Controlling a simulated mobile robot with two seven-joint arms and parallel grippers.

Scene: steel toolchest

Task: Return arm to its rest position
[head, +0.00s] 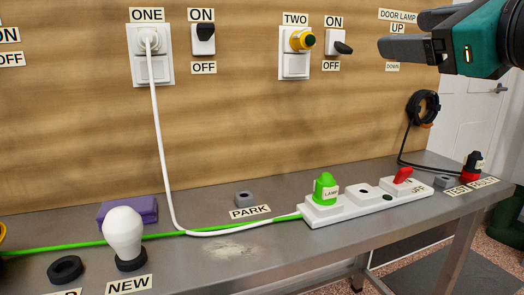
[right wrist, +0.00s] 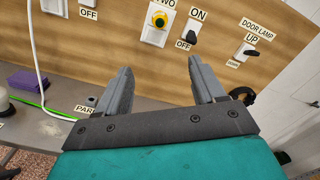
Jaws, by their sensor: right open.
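My right gripper (head: 390,34) reaches in from the upper right of the head view, raised in front of the wall board near the door lamp labels. In the right wrist view its two grey fingers (right wrist: 159,64) stand wide apart with nothing between them. It is open and touches nothing that I can see. My left gripper is not in view.
Below on the steel bench stand a white power strip (head: 340,208) with a green LAMP plug (head: 325,188), a white bulb (head: 123,232) and a purple block (head: 136,208). Sockets and switches (head: 202,38) line the board. A black cable coil (head: 424,105) hangs at right.

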